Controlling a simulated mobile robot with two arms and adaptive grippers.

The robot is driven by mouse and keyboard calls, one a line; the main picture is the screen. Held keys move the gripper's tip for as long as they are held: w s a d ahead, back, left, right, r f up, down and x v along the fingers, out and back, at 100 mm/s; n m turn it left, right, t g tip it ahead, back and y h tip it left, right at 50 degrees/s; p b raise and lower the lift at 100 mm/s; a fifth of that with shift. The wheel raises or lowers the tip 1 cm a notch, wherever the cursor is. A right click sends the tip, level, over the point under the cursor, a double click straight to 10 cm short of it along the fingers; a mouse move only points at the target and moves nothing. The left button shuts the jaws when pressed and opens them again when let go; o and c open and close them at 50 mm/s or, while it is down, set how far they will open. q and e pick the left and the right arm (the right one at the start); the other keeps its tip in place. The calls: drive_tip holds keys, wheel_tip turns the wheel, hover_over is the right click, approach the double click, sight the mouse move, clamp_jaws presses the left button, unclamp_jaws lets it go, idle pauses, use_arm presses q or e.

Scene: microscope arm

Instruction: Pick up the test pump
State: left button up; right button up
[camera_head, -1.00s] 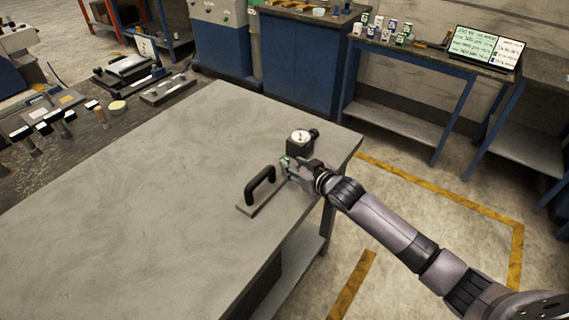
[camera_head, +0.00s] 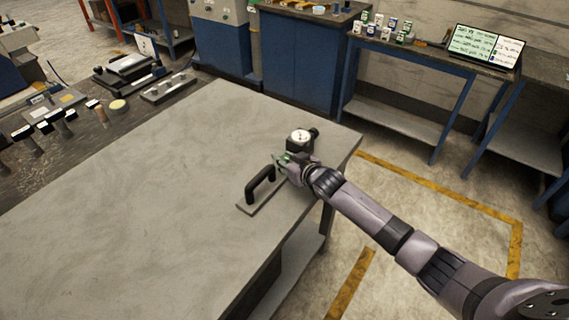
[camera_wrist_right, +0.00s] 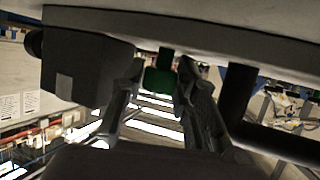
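The test pump stands near the right edge of the grey workbench. It has a black block with a round white dial (camera_head: 300,137), a base plate (camera_head: 245,208) and a black bar handle (camera_head: 260,183). My right gripper (camera_head: 283,162) is at the pump between the block and the handle. In the right wrist view, which looks upside down, the two fingers (camera_wrist_right: 160,68) stand apart on either side of a small green part (camera_wrist_right: 160,82). The black block (camera_wrist_right: 85,68) is left there and the handle (camera_wrist_right: 235,95) right. My left gripper is not in view.
The grey workbench top (camera_head: 150,180) is largely bare to the left of the pump. A dark bench (camera_head: 85,140) with several tools is at the left. A side table (camera_head: 440,55) with a screen (camera_head: 485,45) and small containers is at the back right.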

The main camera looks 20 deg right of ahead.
clamp_jaws()
idle(0.5)
drive_tip(key=shift+w+r, duration=0.1)
drive_tip(key=shift+r, duration=0.05)
